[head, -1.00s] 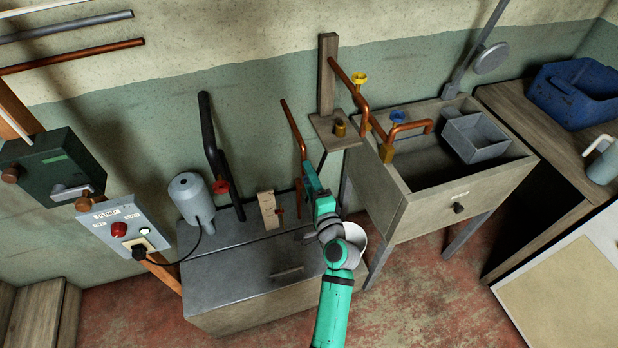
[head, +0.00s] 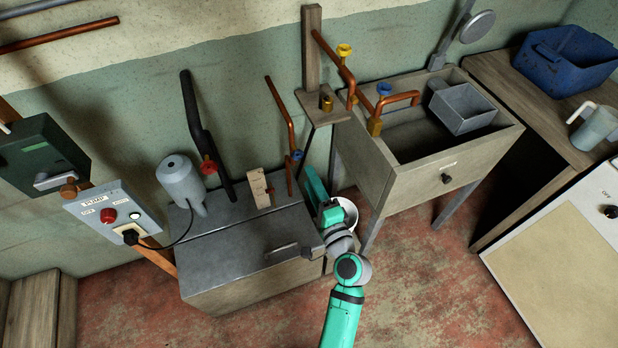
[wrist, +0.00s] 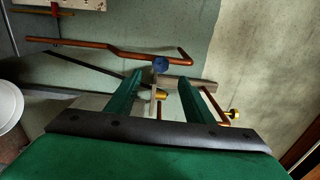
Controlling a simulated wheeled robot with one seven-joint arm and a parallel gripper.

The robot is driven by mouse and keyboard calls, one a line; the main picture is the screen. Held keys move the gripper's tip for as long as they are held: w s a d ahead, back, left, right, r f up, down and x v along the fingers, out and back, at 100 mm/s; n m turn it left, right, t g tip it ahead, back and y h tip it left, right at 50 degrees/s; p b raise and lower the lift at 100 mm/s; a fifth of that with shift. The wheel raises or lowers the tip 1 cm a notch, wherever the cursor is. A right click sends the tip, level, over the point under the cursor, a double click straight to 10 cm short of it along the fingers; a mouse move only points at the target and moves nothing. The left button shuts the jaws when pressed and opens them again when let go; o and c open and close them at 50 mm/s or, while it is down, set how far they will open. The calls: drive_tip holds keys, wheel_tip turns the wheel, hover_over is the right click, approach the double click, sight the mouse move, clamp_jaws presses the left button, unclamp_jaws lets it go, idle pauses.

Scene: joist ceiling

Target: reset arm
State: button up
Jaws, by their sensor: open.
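My green arm reaches up from the bottom of the head view, between the grey cabinet and the sink unit. My gripper (head: 316,186) points toward the wall at its end. In the wrist view my gripper (wrist: 161,80) has its two green fingers spread apart, with nothing held between them. Beyond the fingers are a copper pipe (wrist: 110,48) with a blue valve knob (wrist: 161,64) and a small brass fitting. A white bucket (head: 348,212) stands behind my arm and is partly hidden by it.
The grey cabinet (head: 240,245) is left of my arm, with a grey pump (head: 181,182) on top. The sink unit (head: 430,175) is close on the right. A wooden shelf bracket (head: 312,106) is above my gripper. Red floor (head: 420,285) is open at the lower right.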

drive_tip(key=shift+a, duration=0.1)
idle(0.3)
drive_tip(key=s+f+n+g+h, duration=0.1)
drive_tip(key=s+f+n+h, duration=0.15)
drive_tip(key=s+f, duration=0.45)
drive_tip(key=s+f+n+g+h, duration=0.1)
drive_tip(key=s+f+n+h, duration=0.2)
drive_tip(key=s, duration=0.7)
drive_tip(key=s+a+r+n, duration=0.2)
drive_tip(key=s+r+n, duration=0.1)
drive_tip(key=s, duration=0.6)
drive_tip(key=s+a+r+n, duration=0.1)
drive_tip(key=s+r+n, duration=0.3)
drive_tip(key=s, duration=0.6)
drive_tip(key=shift+s+a+n, duration=0.25)
drive_tip(key=shift+a+n, duration=0.15)
drive_tip(key=shift+n, duration=0.65)
drive_tip(key=shift+s, duration=0.1)
